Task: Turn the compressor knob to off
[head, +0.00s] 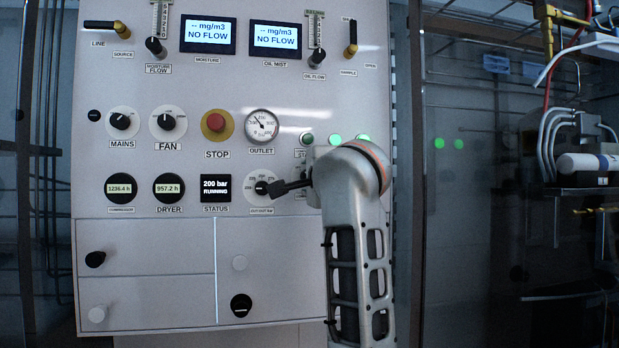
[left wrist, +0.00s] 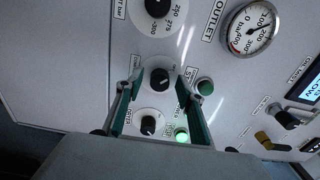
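In the left wrist view, a black knob (left wrist: 160,80) on a round white plate sits between the tips of my left gripper (left wrist: 158,72). It appears to be the compressor knob, but its label is not readable. A similar knob (left wrist: 148,125), apparently labelled dryer, is below it. The teal fingers stand apart on both sides of the upper knob; contact cannot be told. In the head view, my left arm hides both knobs; a dark finger of my left gripper (head: 290,187) shows beside the outlet bar knob (head: 261,187). My right gripper is not in view.
The status display (head: 216,190) reads 200 bar, running. A red stop button (head: 215,122) and the outlet gauge (head: 262,126) are up and left of my arm. A lit green button (left wrist: 181,135) is close to my fingers. Hoses and fittings (head: 580,130) are at the right.

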